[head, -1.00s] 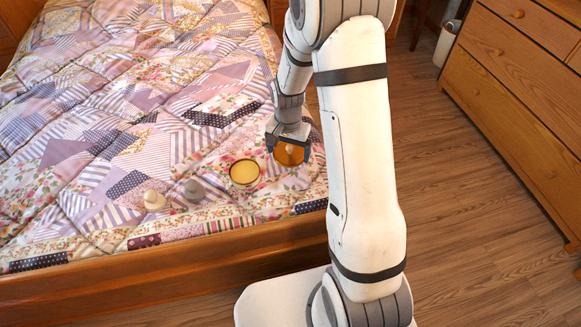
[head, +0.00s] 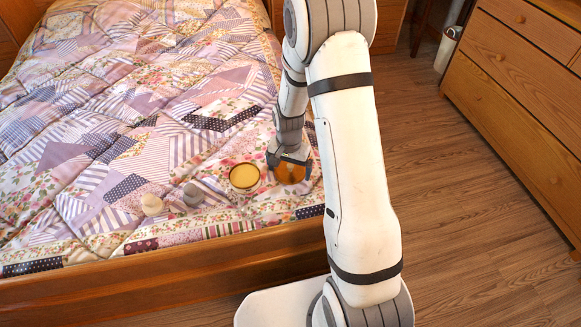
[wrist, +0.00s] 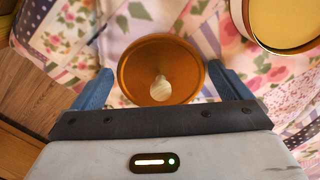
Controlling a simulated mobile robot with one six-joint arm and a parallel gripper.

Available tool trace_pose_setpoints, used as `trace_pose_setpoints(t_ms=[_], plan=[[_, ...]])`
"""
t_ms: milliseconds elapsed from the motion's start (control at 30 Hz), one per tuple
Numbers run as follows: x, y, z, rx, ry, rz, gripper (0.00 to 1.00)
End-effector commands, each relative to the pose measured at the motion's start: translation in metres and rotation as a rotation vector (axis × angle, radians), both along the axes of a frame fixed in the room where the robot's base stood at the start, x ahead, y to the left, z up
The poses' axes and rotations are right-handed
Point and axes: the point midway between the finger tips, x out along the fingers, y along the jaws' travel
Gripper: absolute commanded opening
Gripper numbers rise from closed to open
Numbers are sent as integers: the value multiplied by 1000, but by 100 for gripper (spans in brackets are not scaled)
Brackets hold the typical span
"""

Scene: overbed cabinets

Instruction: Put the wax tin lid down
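The wax tin lid (wrist: 160,70) is a round amber disc with a pale knob. It lies between the two fingers of my gripper (wrist: 160,78), whose tips sit at its left and right rim. In the head view the lid (head: 291,173) shows below my gripper (head: 289,163), low over the patchwork quilt near the bed's front edge. I cannot tell whether the lid touches the quilt. The open wax tin (head: 244,177), with yellow wax inside, stands just left of the lid; it also shows at upper right in the wrist view (wrist: 288,20).
The wooden bed rail (head: 170,268) runs along the front. Quilt farther back is clear. A wooden chest of drawers (head: 515,95) stands at right.

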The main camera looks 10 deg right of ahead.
Motion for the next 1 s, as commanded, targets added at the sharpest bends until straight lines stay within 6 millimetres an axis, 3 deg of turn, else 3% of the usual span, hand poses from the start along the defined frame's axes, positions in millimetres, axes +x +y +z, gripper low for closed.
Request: trace_pose_setpoints(t_ms=[367, 800, 1000], plan=[[0, 0, 9, 0, -1, -1, 100], [1, -1, 98, 1, -3, -1, 100], [0, -1, 120, 0, -1, -2, 100]])
